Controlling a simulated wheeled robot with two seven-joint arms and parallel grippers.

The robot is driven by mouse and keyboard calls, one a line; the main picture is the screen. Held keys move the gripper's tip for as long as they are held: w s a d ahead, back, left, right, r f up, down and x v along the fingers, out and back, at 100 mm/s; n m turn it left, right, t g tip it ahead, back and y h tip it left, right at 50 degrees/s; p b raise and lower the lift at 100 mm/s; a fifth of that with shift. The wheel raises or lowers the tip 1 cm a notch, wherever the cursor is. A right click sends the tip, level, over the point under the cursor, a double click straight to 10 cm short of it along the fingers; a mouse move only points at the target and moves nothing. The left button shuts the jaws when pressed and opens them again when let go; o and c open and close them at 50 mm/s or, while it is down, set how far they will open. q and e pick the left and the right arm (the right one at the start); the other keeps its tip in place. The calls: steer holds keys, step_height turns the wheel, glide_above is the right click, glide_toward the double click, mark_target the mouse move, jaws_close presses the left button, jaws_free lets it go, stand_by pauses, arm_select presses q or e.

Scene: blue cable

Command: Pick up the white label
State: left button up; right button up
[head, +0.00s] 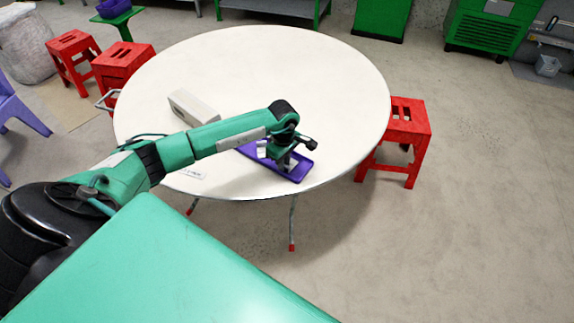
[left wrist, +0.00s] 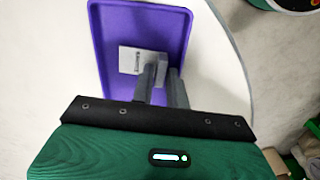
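A small white label (left wrist: 136,60) with dark print shows in the left wrist view, over the floor of a purple tray (left wrist: 112,40). In the head view the purple tray (head: 298,176) lies near the table's front right edge, and a white piece (head: 262,149) shows beside my gripper. My left gripper (head: 286,163) is down at the tray. In the left wrist view its two grey fingers (left wrist: 168,74) are close together, at the label's lower right edge and partly covering it. Whether they grip it is unclear. My right gripper is not in view.
The round white table (head: 330,75) is mostly clear. A pale box (head: 193,106) stands behind my left arm, and a flat printed white piece (head: 190,174) lies near the front edge. Red stools (head: 408,122) stand around the table.

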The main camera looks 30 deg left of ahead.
arm_select(q)
steer(key=shift+c, duration=0.3)
jaws_close()
